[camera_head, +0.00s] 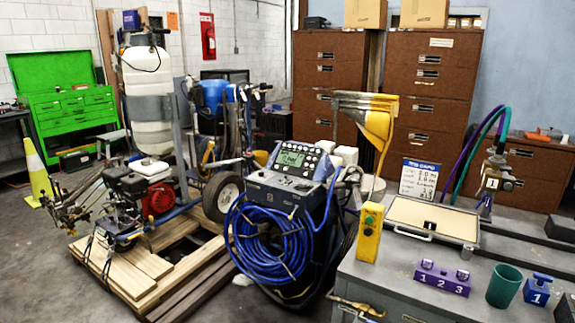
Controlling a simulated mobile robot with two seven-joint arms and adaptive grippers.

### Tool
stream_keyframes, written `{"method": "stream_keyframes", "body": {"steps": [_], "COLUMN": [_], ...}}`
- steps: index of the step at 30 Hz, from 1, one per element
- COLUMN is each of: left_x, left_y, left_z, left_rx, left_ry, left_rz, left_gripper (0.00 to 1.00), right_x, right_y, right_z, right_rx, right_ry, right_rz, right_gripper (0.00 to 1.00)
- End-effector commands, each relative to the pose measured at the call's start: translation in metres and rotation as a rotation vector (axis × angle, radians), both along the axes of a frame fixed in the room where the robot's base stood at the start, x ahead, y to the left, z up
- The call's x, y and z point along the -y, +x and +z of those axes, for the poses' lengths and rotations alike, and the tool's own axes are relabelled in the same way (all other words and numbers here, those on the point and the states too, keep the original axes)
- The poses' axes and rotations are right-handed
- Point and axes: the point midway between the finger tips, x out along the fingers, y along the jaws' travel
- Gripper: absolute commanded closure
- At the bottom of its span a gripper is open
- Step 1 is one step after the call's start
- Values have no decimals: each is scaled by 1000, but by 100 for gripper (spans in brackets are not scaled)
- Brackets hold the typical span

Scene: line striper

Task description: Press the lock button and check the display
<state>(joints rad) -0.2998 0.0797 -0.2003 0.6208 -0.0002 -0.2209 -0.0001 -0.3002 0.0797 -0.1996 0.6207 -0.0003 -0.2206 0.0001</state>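A control panel with a greenish lit display (291,159) sits on top of the blue-grey machine (285,195) in the middle of the view. Several small buttons (308,163) surround the display; their labels and the display's text are too small to read, so I cannot tell which is the lock button. A yellow box (369,232) with small round buttons stands upright on the grey workbench. Neither of my grippers is visible in the head view.
The line striper (160,190) with its engine stands on a wooden pallet (140,280) at left. A coiled blue hose (265,245) hangs on the middle machine's front. The grey bench (400,275) holds a purple numbered block (441,278), a green cup (504,287) and a blue valve (538,290).

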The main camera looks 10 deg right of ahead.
Motion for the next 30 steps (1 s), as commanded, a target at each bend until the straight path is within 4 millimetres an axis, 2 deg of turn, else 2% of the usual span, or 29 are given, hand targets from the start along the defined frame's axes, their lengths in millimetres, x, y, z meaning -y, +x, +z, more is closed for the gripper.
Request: {"method": "stream_keyframes", "body": {"steps": [1, 4, 30], "left_x": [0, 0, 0], "left_y": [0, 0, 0], "left_z": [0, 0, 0], "left_rx": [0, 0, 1], "left_ry": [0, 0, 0], "left_rz": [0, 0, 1], "left_gripper": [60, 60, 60], "right_x": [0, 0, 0], "right_y": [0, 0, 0], "right_z": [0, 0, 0], "right_rx": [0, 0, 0], "right_ry": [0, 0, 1], "right_rz": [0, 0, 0], "right_gripper": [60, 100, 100]}}
